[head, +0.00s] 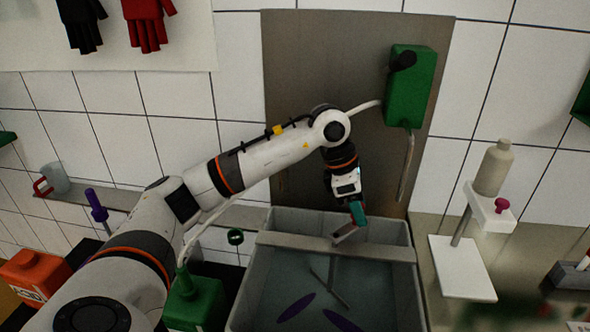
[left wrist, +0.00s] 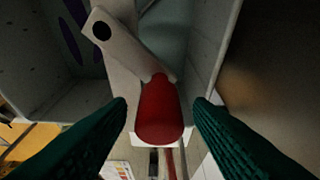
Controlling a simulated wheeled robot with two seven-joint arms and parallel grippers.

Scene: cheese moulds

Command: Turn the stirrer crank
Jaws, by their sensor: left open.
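The stirrer crank shows in the left wrist view as a pale grey metal arm (left wrist: 128,55) with a red handle (left wrist: 159,110). In the head view a bit of the crank arm (head: 346,234) shows just below my left gripper (head: 357,213); the red handle is hidden there. The left gripper's green fingers are open in the left wrist view (left wrist: 160,103), one on each side of the red handle, with gaps. The crank sits at the crossbar (head: 300,243) over a grey vat (head: 411,285). A thin stirrer (head: 330,280) hangs below the bar. My right gripper is not seen.
A green box (head: 410,85) with a black knob and a hanging hose is on the wall panel behind. Right of the vat, a beige bottle (head: 493,167) stands on a white stand (head: 462,268). A green container (head: 195,298) and an orange one (head: 38,275) stand left.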

